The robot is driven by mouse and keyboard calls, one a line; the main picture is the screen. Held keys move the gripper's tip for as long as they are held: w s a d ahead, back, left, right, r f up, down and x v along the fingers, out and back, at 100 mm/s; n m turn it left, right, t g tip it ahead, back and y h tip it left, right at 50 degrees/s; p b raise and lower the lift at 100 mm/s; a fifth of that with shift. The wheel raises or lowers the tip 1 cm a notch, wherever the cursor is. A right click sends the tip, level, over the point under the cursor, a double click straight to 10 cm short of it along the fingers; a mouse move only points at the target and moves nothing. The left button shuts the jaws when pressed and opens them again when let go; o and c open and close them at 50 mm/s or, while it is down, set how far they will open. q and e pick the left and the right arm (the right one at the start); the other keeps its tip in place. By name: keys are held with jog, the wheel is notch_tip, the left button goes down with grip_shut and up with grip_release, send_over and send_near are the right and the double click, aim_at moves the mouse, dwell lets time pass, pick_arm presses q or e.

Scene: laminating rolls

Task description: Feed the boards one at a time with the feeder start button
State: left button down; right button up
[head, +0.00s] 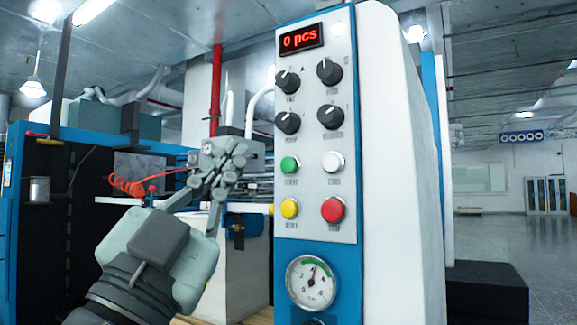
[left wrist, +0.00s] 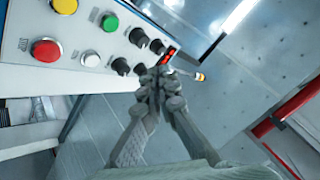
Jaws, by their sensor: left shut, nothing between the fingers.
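A control panel (head: 315,215) stands in the middle of the head view. Its red display (head: 301,39) reads "0 pcs". Below are several black knobs, then a green button (head: 289,165), a white button (head: 332,162), a yellow button (head: 289,208) and a red button (head: 333,209). The left wrist view also shows the green button (left wrist: 109,23) and the red button (left wrist: 46,50). My left gripper (head: 236,149) is shut and empty, left of the panel; its fingertips (left wrist: 158,78) point past the knobs in the wrist view. I cannot tell its gap to the panel. No boards are clearly visible.
A pressure gauge (head: 312,283) sits low on the panel. Behind my left arm is a blue and black machine (head: 80,200) with a coiled orange hose (head: 127,185). Open floor (head: 535,245) lies to the right, past a black block (head: 487,293).

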aim_at(289, 165)
pick_arm(q)
jog(key=w+d+b, duration=0.1)
jog(key=w+d, duration=0.4)
jog(key=w, duration=0.2)
jog(key=shift+b, duration=0.3)
pick_arm(e)
jog(key=shift+r, duration=1.9)
pick_arm(q)
jog(key=shift+w+d, duration=0.1)
jog(key=shift+w, duration=0.15)
jog(key=shift+w+d, duration=0.2)
jog(key=shift+d, duration=0.05)
